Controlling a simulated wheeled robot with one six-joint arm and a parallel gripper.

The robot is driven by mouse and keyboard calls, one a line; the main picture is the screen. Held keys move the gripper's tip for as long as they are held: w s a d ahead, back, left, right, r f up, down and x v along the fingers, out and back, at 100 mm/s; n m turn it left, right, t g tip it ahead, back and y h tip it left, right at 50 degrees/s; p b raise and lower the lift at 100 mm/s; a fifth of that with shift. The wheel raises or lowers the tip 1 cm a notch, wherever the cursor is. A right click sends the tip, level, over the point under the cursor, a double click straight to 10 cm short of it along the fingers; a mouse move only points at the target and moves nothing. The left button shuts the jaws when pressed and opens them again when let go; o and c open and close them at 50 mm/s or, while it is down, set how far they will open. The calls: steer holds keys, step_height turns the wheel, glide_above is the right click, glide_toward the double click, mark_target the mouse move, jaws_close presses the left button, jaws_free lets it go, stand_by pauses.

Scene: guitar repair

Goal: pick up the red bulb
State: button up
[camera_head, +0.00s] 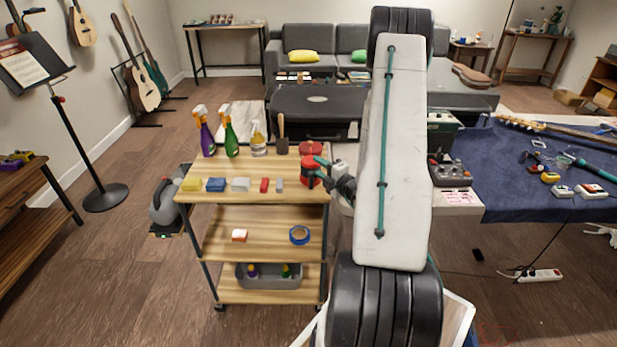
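A red rounded object (308,179), which may be the red bulb, is at the right end of the wooden cart's top shelf. My gripper (322,173) is right beside it, dark with teal parts, reaching in from the right. The fingers overlap the red object in the picture. I cannot tell whether they touch it or are closed on it. A second red round object (311,149), low and tin-like, stands just behind. The bulb's shape is too small to make out clearly.
The cart's top shelf (215,168) holds spray bottles (230,138), a brush (281,138) and a row of small blocks, one of them red (264,185). My white arm link hides much of the centre right. A blue-covered workbench (500,195) stands to the right.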

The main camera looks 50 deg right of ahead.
steer(key=w, duration=0.4)
steer(key=shift+d+r, duration=0.1)
steer(key=shift+d, duration=0.1)
jaws_close()
